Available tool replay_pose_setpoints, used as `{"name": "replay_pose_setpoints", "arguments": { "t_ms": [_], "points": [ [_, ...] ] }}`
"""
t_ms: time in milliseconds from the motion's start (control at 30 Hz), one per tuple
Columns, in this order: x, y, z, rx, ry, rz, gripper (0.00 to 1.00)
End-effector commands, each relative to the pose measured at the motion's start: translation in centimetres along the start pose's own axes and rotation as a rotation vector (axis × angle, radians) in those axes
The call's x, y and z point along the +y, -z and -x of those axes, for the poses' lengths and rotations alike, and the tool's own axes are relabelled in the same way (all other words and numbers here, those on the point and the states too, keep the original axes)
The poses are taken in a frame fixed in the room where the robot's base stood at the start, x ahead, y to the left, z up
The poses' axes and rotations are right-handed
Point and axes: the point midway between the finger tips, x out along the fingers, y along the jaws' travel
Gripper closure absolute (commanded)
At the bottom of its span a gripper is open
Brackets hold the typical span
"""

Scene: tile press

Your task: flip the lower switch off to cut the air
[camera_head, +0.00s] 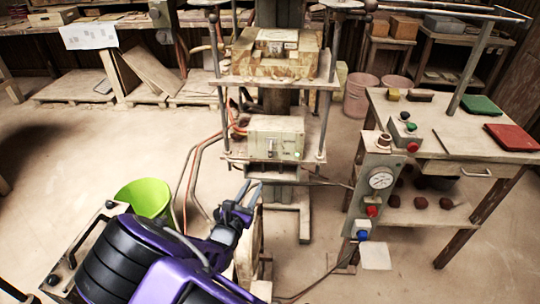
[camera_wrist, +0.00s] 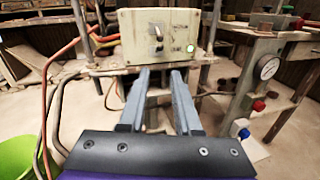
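A cream control box (camera_head: 276,138) sits on the lower shelf of the press. In the wrist view the box (camera_wrist: 130,40) fills the upper middle, with a metal toggle switch (camera_wrist: 158,34) on its front. A small dark part shows just below the toggle; I cannot tell whether it is a second switch. A pale green lamp (camera_wrist: 190,48) is at the lower right of the box face. My gripper (camera_head: 249,190) is in front of and below the box, apart from it. In the wrist view its two fingers (camera_wrist: 160,74) stand apart with nothing between them.
A panel with a gauge (camera_head: 381,179), a red knob (camera_head: 372,211) and a blue knob (camera_head: 362,235) stands right of the press. A lime bucket (camera_head: 148,197) is at the left. Orange and grey hoses (camera_wrist: 50,95) run left of the box. A workbench (camera_head: 455,125) is at the right.

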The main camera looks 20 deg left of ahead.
Motion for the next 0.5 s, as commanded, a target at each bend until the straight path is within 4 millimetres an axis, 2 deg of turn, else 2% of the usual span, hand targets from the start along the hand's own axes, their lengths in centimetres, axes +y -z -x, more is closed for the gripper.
{"name": "replay_pose_setpoints", "arguments": {
  "t_ms": [500],
  "points": [
    [-0.1,0.0,-11.3,-0.002,0.002,-0.002,0.68]
  ]
}}
